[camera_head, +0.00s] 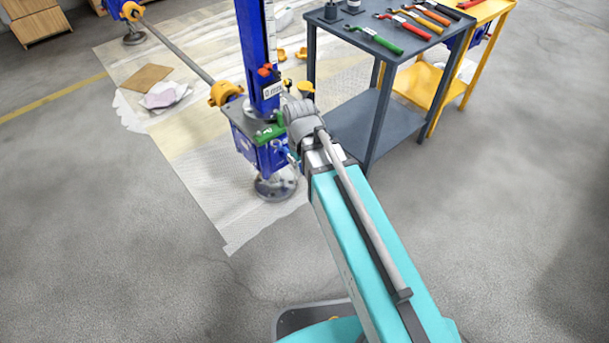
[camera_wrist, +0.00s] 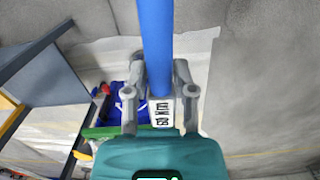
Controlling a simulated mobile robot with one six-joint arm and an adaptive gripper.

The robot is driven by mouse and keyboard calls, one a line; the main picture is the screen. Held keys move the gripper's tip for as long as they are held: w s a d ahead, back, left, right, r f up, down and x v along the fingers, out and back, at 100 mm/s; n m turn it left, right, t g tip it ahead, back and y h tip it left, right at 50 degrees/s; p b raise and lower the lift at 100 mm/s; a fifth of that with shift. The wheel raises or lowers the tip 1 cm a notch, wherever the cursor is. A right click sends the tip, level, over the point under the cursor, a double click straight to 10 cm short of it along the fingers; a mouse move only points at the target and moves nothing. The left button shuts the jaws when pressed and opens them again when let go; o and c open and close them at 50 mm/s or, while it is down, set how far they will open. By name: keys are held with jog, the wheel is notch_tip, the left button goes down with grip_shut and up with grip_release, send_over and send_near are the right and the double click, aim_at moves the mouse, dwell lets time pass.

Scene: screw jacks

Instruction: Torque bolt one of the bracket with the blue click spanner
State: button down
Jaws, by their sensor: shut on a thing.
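My gripper (camera_wrist: 159,75) is shut on the blue click spanner (camera_wrist: 155,35) in the wrist view. Its blue handle runs up out of the picture, and a white label with dark print sits between the fingers. The spanner's working end is hidden. In the head view, my gripper is largely hidden by my arm beside the jack. The blue screw jack (camera_head: 255,45) stands upright on a round foot. A green part (camera_head: 268,133), perhaps the bracket, is on its gearbox, left of my wrist; a green strip (camera_wrist: 105,132) also shows in the wrist view. I cannot make out bolt one.
A dark grey trolley (camera_head: 345,55) with coloured spanners stands right of the jack, near my arm. A yellow trolley (camera_head: 482,18) is behind it. A shaft (camera_head: 180,52) runs to another jack (camera_head: 125,12) at upper left. Open floor lies at front left.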

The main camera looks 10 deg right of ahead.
aim_at(282, 148)
jog(key=shift+f, duration=0.25)
dwell(0.3)
jog(key=shift+w+a+f+b, duration=0.2)
jog(key=shift+w+a+b, duration=0.15)
jog(key=shift+w, duration=0.35)
jog(key=shift+n, duration=0.3)
jog(key=w+a, duration=0.1)
jog(key=w, duration=0.2)
jog(key=w+a+f+b, duration=0.1)
jog(key=w+a, duration=0.1)
jog(key=w, duration=0.1)
jog(key=w+a+f+b, duration=0.1)
jog(key=w, duration=0.2)
jog(key=shift+w+a, duration=0.3)
jog(key=w+d+n, duration=0.6)
jog(key=w+n, duration=0.3)
jog(key=shift+w+d, duration=0.15)
jog(key=shift+d, duration=0.15)
jog(key=shift+f+b, duration=0.85)
jog(key=shift+f, duration=0.1)
dwell(0.4)
